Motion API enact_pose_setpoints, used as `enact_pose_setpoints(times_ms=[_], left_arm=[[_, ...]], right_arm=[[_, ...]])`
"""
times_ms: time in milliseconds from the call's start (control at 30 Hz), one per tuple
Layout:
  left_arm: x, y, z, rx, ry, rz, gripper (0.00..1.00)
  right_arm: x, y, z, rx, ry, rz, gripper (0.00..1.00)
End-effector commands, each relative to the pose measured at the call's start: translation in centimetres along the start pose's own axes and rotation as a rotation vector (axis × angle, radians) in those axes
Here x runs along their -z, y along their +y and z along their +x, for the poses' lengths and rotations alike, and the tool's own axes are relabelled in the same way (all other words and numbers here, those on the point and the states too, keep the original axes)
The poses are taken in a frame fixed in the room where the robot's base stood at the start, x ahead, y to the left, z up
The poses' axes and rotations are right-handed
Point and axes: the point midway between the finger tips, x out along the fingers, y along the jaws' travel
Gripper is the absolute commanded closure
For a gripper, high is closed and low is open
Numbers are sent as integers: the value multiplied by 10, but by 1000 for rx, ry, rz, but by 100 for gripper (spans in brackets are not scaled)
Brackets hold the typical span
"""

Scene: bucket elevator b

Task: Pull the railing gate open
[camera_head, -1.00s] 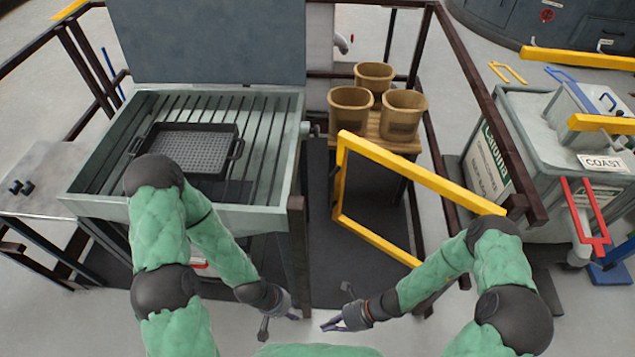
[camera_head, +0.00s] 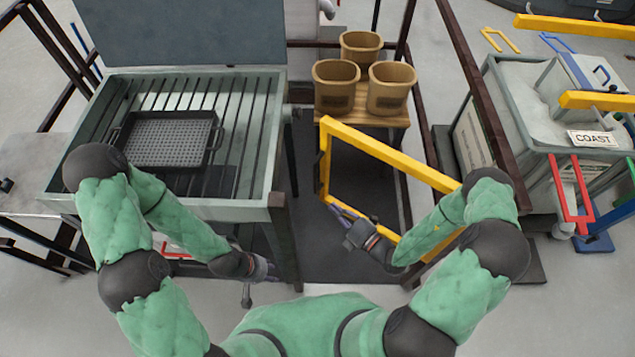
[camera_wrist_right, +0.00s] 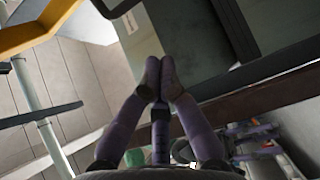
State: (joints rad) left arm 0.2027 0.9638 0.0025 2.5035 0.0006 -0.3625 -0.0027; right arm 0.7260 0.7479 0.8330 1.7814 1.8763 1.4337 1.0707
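The railing gate is a yellow frame (camera_head: 390,155), standing swung at an angle in the gap between the slatted grate table and the brown railing. Its left upright is near the grate table. My right gripper (camera_head: 335,210) is just below the gate's lower left corner, with no clear grip on it. In the right wrist view the fingertips (camera_wrist_right: 160,78) meet with nothing visible between them, and a yellow bar (camera_wrist_right: 35,32) lies at the upper left. My left gripper (camera_head: 272,270) is low beside the grate table's front leg; its fingers are too small to read.
The grate table (camera_head: 265,140) with a black tray (camera_head: 170,142) stands at left. Three tan buckets (camera_head: 360,45) sit on a wooden stand behind the gate. A brown railing (camera_head: 490,110) and a grey machine (camera_head: 525,100) are at right. Dark floor (camera_head: 310,235) lies open in the gap.

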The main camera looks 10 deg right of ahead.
Motion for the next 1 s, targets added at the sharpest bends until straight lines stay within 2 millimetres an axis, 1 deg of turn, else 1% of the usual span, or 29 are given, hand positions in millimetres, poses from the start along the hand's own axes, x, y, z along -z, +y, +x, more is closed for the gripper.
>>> enact_pose_setpoints(times_ms=[33,500,600,700,833,1000], left_arm=[[0,-1,2,0,0,0,62],[1,-4,12,0,0,0,62],[1,-6,16,0,0,0,62],[1,-7,19,0,0,0,62],[1,-7,20,0,0,0,62],[1,-7,20,0,0,0,62]], right_arm=[[2,0,8,-2,7,-2,100],[2,0,80,-2,7,-5,100],[-12,-1,90,-2,3,-6,100],[-19,-1,97,-1,3,-5,100],[-25,0,103,0,3,-3,100],[-28,0,105,0,2,-2,100]])
